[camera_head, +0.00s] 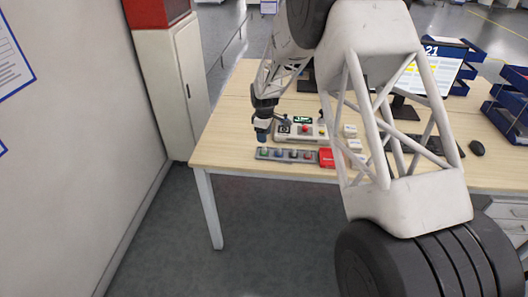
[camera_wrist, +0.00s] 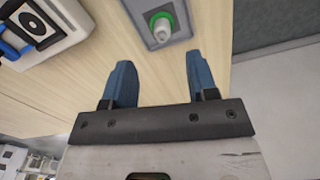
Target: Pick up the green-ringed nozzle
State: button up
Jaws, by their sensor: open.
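The green-ringed nozzle (camera_wrist: 161,27) stands in a grey holder (camera_wrist: 178,37) at the top middle of the wrist view. It is a pale tip with a green ring around it. In the head view the holder strip (camera_head: 285,155) lies near the table's front edge, and the green-ringed nozzle (camera_head: 264,152) is at its left end. My gripper (camera_wrist: 160,75) is open and empty, its two blue fingers apart. The nozzle appears beyond the fingertips, between their lines and apart from them. In the head view my gripper (camera_head: 262,137) is above the left end of the strip.
A control box (camera_head: 302,131) with buttons stands just behind the strip; its corner also shows in the wrist view (camera_wrist: 40,25). A red block (camera_head: 327,158) sits at the strip's right end. Small white boxes (camera_head: 352,143), a monitor (camera_head: 443,65) and a mouse (camera_head: 477,148) are farther right. The table's left side is clear.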

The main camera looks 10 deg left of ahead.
aim_at(264, 148)
jog(key=shift+f, duration=1.05)
jog(key=shift+f, duration=0.1)
jog(key=shift+s+f, duration=0.15)
jog(key=shift+f, duration=2.35)
jog(key=shift+c, duration=0.4)
grip_shut()
